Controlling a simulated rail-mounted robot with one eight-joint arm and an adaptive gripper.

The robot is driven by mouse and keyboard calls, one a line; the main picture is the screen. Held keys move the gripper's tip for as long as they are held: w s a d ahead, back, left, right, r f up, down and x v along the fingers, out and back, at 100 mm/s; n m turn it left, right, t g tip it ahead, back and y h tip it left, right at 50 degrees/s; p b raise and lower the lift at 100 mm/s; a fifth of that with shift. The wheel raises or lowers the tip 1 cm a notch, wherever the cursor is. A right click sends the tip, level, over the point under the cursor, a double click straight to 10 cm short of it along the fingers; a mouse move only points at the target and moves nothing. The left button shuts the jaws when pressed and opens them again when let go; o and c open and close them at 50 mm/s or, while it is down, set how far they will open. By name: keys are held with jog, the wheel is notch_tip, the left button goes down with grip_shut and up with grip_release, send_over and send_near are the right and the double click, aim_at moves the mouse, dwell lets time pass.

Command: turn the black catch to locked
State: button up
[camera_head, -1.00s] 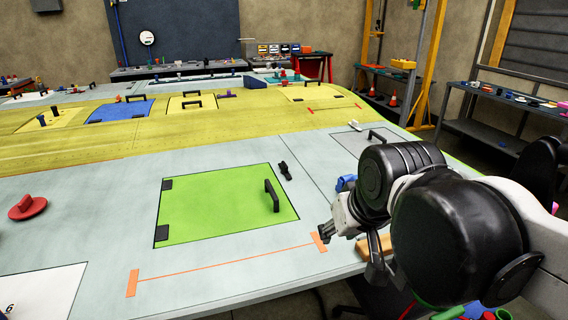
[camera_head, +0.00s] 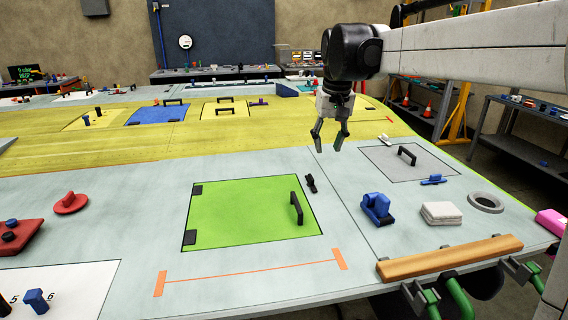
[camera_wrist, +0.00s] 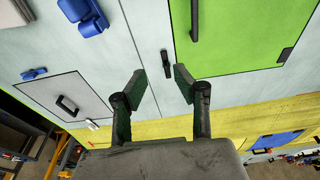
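The black catch (camera_head: 311,183) is a small dark lever on the grey-white wing surface, just outside the right edge of the green panel (camera_head: 250,220). Its long side lies roughly along that edge, and it does not appear to reach over the panel. In the wrist view the catch (camera_wrist: 167,62) shows just beyond my fingertips, between them in the picture. My gripper (camera_head: 327,142) points down above the surface behind the catch, apart from it. Its two fingers are spread with nothing between them, as the wrist view (camera_wrist: 160,85) also shows.
The green panel's black handle (camera_head: 297,208) stands up close to the catch. A blue clamp-like part (camera_head: 377,208), a white folded cloth (camera_head: 441,213) and a grey ring (camera_head: 486,202) lie to the right. A wooden bar (camera_head: 450,257) runs along the front edge.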

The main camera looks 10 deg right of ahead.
jog(key=g+p, duration=0.2)
send_over(311, 176)
notch_tip(311, 176, down, 3)
jog(key=f, duration=0.1)
notch_tip(311, 176, down, 14)
jog(key=shift+r+p, duration=0.1)
jog(key=shift+p, duration=0.2)
grip_shut()
